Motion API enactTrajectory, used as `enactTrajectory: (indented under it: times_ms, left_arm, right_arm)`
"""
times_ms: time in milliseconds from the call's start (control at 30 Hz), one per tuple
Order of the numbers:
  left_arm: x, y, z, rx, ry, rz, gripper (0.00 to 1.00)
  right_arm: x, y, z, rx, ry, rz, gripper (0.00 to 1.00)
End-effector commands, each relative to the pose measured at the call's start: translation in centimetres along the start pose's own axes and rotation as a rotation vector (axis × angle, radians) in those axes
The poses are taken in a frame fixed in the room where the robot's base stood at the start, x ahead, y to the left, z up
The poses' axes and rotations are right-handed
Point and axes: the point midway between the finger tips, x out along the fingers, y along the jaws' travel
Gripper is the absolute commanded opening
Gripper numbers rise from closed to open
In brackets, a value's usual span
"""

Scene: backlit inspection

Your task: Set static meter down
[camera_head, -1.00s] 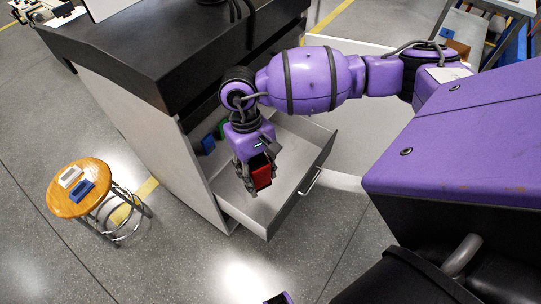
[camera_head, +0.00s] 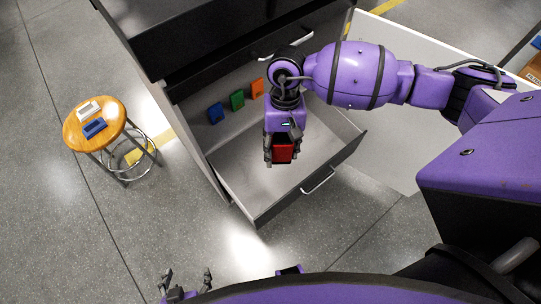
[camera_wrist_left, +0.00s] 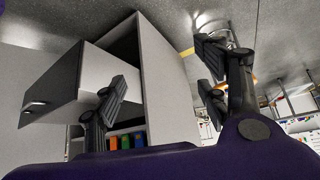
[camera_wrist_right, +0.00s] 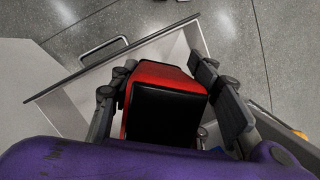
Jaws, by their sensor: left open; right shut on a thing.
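A red block-shaped device with a black end, which I take for the static meter (camera_head: 283,152), is held in my right gripper (camera_head: 281,159). The gripper is shut on it, over the open drawer (camera_head: 244,192). In the right wrist view the red meter (camera_wrist_right: 165,95) sits between the two fingers (camera_wrist_right: 172,85); I cannot tell whether it touches the drawer floor. My left gripper (camera_head: 187,278) is open and empty at the bottom of the head view, outside the drawer. Its spread fingers (camera_wrist_left: 165,75) also show in the left wrist view.
A round wooden stool (camera_head: 108,133) at left bears a white device (camera_head: 88,108) and a blue one (camera_head: 95,128). The drawer's front half is clear.

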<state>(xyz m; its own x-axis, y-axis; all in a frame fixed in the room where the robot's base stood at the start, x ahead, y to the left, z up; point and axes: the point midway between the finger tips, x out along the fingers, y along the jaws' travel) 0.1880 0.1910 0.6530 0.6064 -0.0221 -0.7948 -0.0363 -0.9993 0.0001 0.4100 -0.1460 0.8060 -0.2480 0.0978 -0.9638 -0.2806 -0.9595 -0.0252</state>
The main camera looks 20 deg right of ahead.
Motion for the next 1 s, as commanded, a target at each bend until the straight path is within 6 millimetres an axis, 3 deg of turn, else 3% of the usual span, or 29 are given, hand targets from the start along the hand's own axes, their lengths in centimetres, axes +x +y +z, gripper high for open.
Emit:
enactTrajectory:
  times_ms: [33,100,300,400,533,700,1000]
  left_arm:
    - [1.3,0.0,3.5,0.004,-0.047,0.000,0.67]
    - [2.4,-0.1,5.3,0.009,-0.067,-0.001,0.67]
    - [5.5,-0.6,7.8,0.024,-0.077,-0.007,0.67]
    - [6.7,-0.9,7.8,0.030,-0.065,-0.012,0.67]
    - [7.7,-1.0,7.3,0.034,-0.046,-0.014,0.67]
    - [8.0,-0.7,6.7,0.030,-0.033,-0.012,0.67]
    - [8.6,-0.5,8.5,0.028,-0.056,-0.009,0.67]
  right_arm:
    - [5.2,-0.5,-1.1,0.084,-0.032,-0.020,0.10]
    - [8.8,-1.5,-3.2,0.215,-0.027,-0.058,0.10]
    - [17.0,-3.0,-9.2,0.590,-0.009,-0.161,0.10]
    - [19.7,-3.2,-11.3,0.737,-0.003,-0.198,0.10]
    - [21.5,-3.2,-13.1,0.857,0.002,-0.227,0.10]
    - [22.1,-3.1,-13.9,0.906,0.006,-0.239,0.10]
    - [24.2,-3.0,-14.3,0.904,0.003,-0.238,0.10]
